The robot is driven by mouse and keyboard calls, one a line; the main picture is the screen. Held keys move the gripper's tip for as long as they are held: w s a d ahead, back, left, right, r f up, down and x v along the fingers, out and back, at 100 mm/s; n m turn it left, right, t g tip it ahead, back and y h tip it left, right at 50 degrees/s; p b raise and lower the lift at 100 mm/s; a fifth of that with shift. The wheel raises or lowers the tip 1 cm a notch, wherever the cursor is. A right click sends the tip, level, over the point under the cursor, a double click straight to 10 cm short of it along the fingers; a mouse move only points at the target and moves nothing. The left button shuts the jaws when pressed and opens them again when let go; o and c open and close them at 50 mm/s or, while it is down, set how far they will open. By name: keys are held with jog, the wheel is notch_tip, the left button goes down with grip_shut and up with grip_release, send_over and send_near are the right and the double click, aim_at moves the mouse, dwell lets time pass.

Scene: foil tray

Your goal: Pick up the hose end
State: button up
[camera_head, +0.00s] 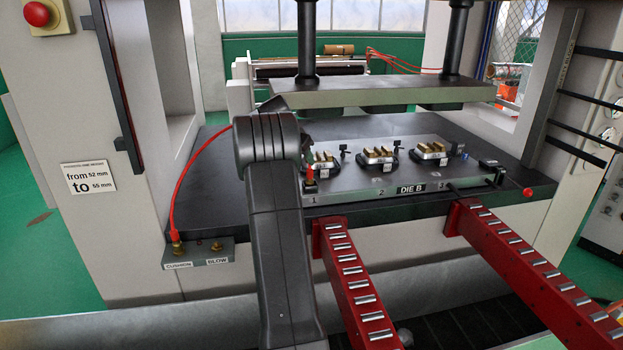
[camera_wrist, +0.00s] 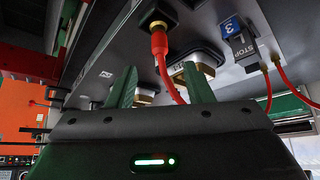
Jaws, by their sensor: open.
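The hose end is a red sleeve with a brass collar (camera_wrist: 158,38), seated at a black square socket in the wrist view. In the head view a red and brass fitting (camera_head: 310,175), apparently the same end, stands upright at the die's left front corner. The red hose (camera_wrist: 172,82) runs from it down behind my gripper body. My gripper (camera_wrist: 159,66) is open. Its two green fingers appear on either side of the hose, just below the hose end; contact cannot be told. In the head view my arm hides the gripper.
A red hose (camera_head: 172,200) rises from the CUSHION/BLOW port block (camera_head: 200,254) and passes behind my arm. DIE B (camera_head: 350,187) sits on the dark press bed under the upper plate (camera_head: 380,93). Two red roller rails (camera_head: 348,280) (camera_head: 530,268) extend forward. A STOP-labelled block (camera_wrist: 240,42) has thin red hoses.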

aim_at(309, 170)
jog(key=p+x, duration=0.2)
jog(key=x, duration=0.8)
jog(key=shift+w, duration=0.1)
jog(key=shift+c, duration=0.5)
grip_shut()
